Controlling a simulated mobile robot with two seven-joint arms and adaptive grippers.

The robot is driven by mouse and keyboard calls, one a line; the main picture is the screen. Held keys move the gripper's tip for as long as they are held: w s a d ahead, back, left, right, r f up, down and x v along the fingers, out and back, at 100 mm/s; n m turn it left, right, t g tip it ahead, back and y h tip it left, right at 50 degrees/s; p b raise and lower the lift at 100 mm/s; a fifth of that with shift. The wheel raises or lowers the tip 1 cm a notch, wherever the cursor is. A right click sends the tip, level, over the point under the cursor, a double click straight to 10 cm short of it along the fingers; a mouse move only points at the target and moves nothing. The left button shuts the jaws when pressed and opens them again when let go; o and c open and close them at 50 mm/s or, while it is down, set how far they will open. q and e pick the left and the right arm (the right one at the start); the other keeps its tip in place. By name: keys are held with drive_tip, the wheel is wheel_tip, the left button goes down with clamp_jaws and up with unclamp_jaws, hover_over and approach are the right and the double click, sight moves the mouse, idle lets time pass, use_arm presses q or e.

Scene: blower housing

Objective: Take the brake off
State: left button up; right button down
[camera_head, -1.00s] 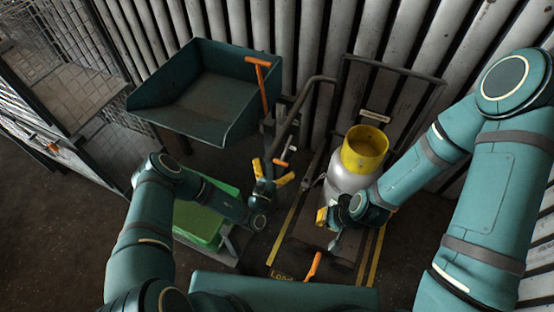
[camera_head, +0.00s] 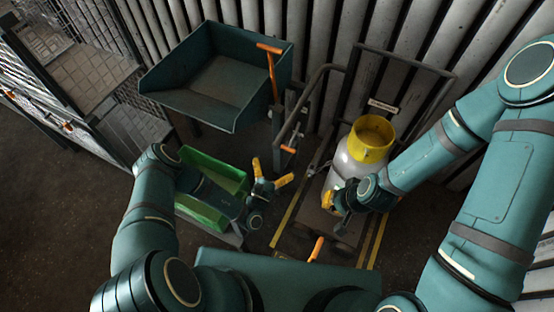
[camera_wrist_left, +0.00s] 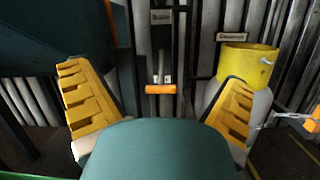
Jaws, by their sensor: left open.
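A small lever with an orange grip (camera_head: 288,149) sits on the dark upright frame below the bin; I cannot tell for sure that it is the brake. In the left wrist view the orange grip (camera_wrist_left: 160,89) lies between and beyond the yellow fingers. My left gripper (camera_head: 270,172) is open and empty, with a gap to that grip. My right gripper (camera_head: 330,201) is beside the grey cylinder with the yellow collar (camera_head: 370,138); its fingers are partly hidden, so its opening and any contact are unclear.
A tall orange-topped handle (camera_head: 270,48) rises beside the teal bin (camera_head: 208,85). A green crate (camera_head: 205,208) is left of my left gripper. A second orange handle (camera_head: 317,249) is low on the floor platform. Corrugated wall stands behind, mesh fencing at left.

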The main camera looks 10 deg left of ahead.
use_arm(q)
drive_tip(key=shift+s+a+r+p, duration=0.1)
drive_tip(key=shift+s+a+p, duration=0.1)
drive_tip(key=shift+s, duration=0.35)
drive_tip(key=shift+s+a+p, duration=0.1)
drive_tip(key=shift+s+p, duration=0.1)
drive_tip(key=shift+s, duration=0.4)
drive_tip(key=shift+s+a+r+p, duration=0.1)
drive_tip(key=shift+s+a+p, duration=0.1)
drive_tip(key=shift+s, duration=0.35)
drive_tip(key=shift+f, duration=0.1)
drive_tip(key=v, duration=1.2)
drive_tip(key=shift+f, duration=0.1)
drive_tip(key=t+b, duration=0.1)
drive_tip(key=b, duration=1.6)
approach(289, 147)
drive_tip(key=x, duration=0.3)
drive_tip(key=b+x, duration=0.1)
drive_tip(key=x, duration=0.6)
drive_tip(key=shift+w+f+b, duration=0.3)
drive_tip(key=shift+b, duration=0.1)
